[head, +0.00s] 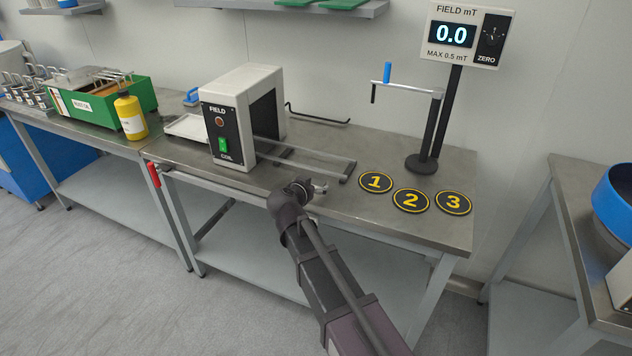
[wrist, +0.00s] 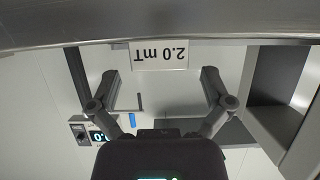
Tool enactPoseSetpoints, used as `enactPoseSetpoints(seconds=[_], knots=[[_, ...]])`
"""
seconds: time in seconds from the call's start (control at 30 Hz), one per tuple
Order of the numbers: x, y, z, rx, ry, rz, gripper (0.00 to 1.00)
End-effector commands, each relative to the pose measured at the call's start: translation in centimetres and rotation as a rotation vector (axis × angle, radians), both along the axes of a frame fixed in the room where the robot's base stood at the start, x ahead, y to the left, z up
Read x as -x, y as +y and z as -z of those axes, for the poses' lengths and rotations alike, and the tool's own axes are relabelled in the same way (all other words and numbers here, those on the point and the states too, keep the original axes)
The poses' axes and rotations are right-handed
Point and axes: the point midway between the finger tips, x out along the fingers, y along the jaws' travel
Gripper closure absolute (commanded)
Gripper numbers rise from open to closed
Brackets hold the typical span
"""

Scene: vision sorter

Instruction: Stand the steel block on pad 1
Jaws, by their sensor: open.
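Pad 1 (head: 375,182) is a black disc with a yellow ring and number, flat on the steel bench, and its top is bare. I cannot make out a steel block in either view. My gripper (head: 305,188) is over the bench's front part, left of pad 1 and in front of the coil's rails. In the wrist view my gripper (wrist: 159,76) has its fingers wide apart with nothing held between them. An upside-down white label reading 2.0 mT (wrist: 160,55) shows beyond the fingertips, below a grey curved surface.
Pad 2 (head: 411,201) and pad 3 (head: 453,202) are bare too. The field coil box (head: 228,125) with its rails (head: 310,158) stands left of my gripper.

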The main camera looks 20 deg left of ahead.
Motion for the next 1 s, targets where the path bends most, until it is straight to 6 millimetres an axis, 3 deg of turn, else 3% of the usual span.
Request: enactPoseSetpoints(seconds=[0.4, 0.6, 1.0], knots=[[6.7, 0.2, -3.0, 0.000, 0.000, -0.001, 0.00], [9.1, 0.5, -4.0, 0.000, 0.000, 0.000, 0.00], [10.4, 0.7, -4.3, -0.001, 0.000, 0.002, 0.00]])
